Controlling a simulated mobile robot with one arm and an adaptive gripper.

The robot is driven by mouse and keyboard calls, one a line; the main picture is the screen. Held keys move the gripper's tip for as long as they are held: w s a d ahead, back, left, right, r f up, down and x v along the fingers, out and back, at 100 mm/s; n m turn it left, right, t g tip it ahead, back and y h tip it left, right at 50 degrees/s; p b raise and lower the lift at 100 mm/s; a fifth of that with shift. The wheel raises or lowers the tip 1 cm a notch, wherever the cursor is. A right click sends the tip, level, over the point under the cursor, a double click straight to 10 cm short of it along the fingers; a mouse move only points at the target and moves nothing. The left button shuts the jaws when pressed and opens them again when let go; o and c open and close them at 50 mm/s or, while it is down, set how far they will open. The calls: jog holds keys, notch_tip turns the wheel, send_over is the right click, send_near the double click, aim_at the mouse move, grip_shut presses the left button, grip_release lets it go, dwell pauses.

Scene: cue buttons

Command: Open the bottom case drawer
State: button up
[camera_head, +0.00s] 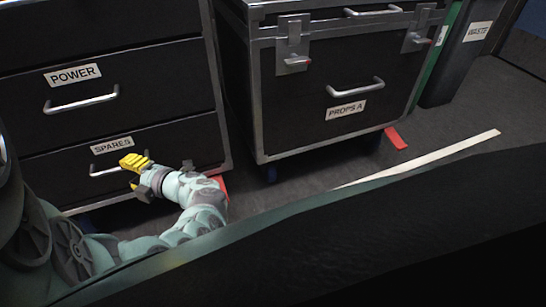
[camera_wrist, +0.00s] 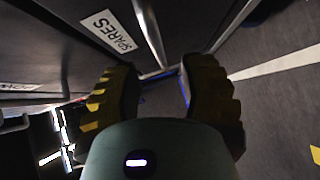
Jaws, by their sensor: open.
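The bottom case drawer (camera_head: 60,172) is black, labelled SPARES, and looks closed under the POWER drawer (camera_head: 110,75). Its silver handle (camera_head: 103,171) is partly hidden by my gripper in the head view. My gripper (camera_head: 134,163), with yellow ribbed fingers, is at the handle's right end. In the wrist view my gripper (camera_wrist: 158,75) is open, its fingers spread wide. The silver bar of the handle (camera_wrist: 150,35) shows just ahead, running down toward the gap between the fingertips. The SPARES label (camera_wrist: 108,30) is to its left. I cannot tell whether the fingers touch the handle.
A second case (camera_head: 290,110), labelled PROPS A, stands to the right on castors. A dark WASTE bin (camera_head: 455,75) is beyond it. Red pieces (camera_head: 396,139) show by the castors, and a pale strip (camera_head: 430,158) lies on the floor. Open floor lies in front of the cases.

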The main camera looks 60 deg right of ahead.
aim_at(122, 169)
jog(key=shift+b+x, duration=0.75)
jog(key=shift+x, duration=1.85)
grip_shut()
jog(key=shift+s, duration=0.1)
